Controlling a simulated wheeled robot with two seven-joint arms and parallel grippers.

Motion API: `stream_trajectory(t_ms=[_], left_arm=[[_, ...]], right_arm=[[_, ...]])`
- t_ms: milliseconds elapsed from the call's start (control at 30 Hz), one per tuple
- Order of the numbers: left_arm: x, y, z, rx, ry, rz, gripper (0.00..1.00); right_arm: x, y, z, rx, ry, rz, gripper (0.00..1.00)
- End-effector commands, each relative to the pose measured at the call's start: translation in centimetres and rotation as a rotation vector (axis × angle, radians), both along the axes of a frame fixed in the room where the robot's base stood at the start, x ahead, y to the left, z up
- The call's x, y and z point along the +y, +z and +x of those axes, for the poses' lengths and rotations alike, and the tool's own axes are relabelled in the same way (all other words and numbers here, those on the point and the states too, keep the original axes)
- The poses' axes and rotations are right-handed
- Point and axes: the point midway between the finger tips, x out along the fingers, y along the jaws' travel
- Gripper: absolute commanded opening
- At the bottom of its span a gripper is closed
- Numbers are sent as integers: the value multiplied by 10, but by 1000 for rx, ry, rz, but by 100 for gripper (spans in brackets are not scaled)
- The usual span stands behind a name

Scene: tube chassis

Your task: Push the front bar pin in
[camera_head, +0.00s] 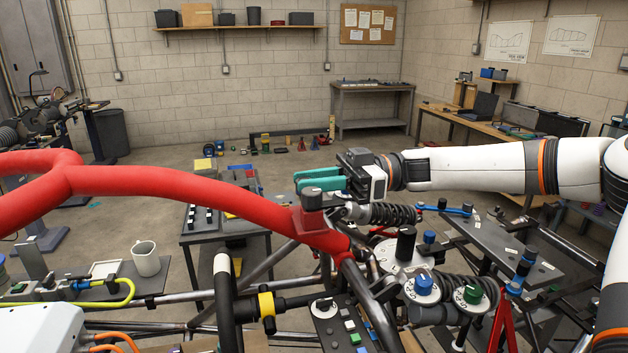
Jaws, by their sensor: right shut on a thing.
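A thick red tube bar (190,190) crosses from the left edge to the middle of the chassis. The front bar pin (313,201) shows as a dark grey round head with a paler top, seated on the red bar near its right end. My right gripper (300,182) comes in from the right with teal fingers just behind and above the pin head. It is shut on the pin, though the contact is partly hidden. How deep the pin sits in the bar cannot be seen. My left gripper is not in view.
A coil spring damper (385,214) lies just right of the pin, with blue and green knobs (423,284) below it. A white mug (146,259) is on a tray at left.

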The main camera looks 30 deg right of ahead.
Motion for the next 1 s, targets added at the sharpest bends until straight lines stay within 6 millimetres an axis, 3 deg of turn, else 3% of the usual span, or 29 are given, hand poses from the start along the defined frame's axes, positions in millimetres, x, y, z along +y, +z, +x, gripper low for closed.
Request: stream_trajectory(t_ms=[300, 633, 667, 700, 1000], left_arm=[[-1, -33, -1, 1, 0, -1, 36], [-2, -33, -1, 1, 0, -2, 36], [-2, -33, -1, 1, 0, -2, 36], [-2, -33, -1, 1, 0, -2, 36], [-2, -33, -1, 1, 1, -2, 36]], right_arm=[[0, -36, 0, 1, 0, 0, 0], [0, -38, 0, 4, 1, -3, 0], [0, -38, 0, 4, 1, -3, 27], [0, -39, 0, 4, 1, -4, 33], [-1, -37, 0, 0, 0, -1, 33]])
